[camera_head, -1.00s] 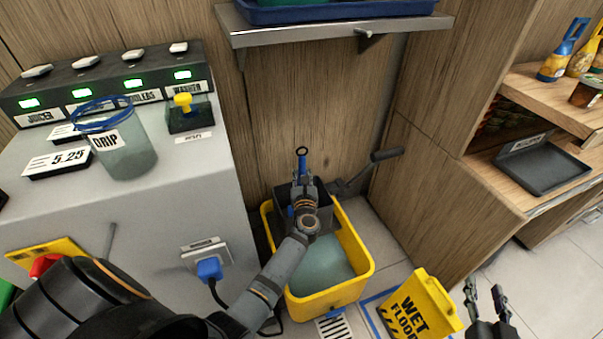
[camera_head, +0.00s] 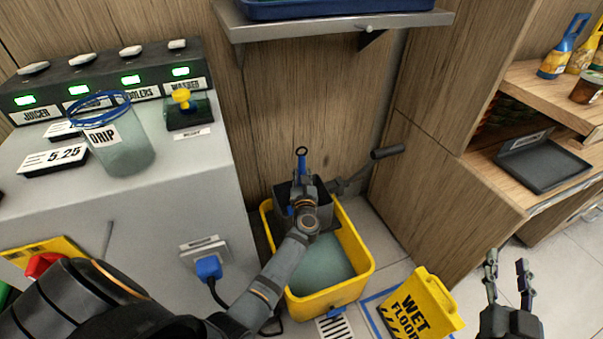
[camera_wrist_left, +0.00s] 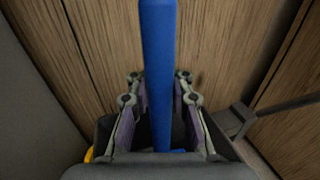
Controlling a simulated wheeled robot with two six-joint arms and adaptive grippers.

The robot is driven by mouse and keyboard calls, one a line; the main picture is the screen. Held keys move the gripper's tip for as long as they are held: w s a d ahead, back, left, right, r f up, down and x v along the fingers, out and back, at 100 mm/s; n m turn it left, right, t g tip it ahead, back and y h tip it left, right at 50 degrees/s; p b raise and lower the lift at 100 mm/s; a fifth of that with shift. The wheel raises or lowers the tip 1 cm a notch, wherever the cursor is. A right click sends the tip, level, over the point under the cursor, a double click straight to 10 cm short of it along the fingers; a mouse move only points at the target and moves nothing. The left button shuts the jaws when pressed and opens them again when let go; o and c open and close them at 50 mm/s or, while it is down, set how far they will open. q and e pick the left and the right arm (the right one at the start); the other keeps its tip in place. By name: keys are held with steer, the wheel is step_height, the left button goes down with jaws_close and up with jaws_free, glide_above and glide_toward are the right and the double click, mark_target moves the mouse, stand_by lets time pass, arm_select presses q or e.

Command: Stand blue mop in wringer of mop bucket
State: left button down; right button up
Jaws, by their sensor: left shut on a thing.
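The blue mop (camera_head: 302,164) stands upright with its ringed handle top above my left gripper (camera_head: 301,178). That gripper is shut on the handle, and the blue pole (camera_wrist_left: 158,60) runs between its fingers in the left wrist view. The handle goes down over the dark grey wringer (camera_head: 326,217) at the back of the yellow mop bucket (camera_head: 330,299). My gripper and arm hide the mop's lower end, so I cannot tell how it sits in the wringer. My right gripper (camera_head: 507,266) is open and empty at the lower right.
A grey juicer cabinet (camera_head: 205,225) stands left of the bucket, with a blue plug (camera_head: 208,268) on its side. A yellow wet floor sign (camera_head: 420,304) stands in front right. The wringer lever (camera_head: 386,152) sticks out right. A metal shelf (camera_head: 330,27) hangs above.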

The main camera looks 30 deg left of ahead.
arm_select(q)
steer(key=shift+r, duration=0.1)
steer(key=c, duration=1.1)
jaws_free()
steer(key=shift+s+d, duration=0.1)
steer(key=v, duration=0.7)
steer(key=shift+s, duration=0.15)
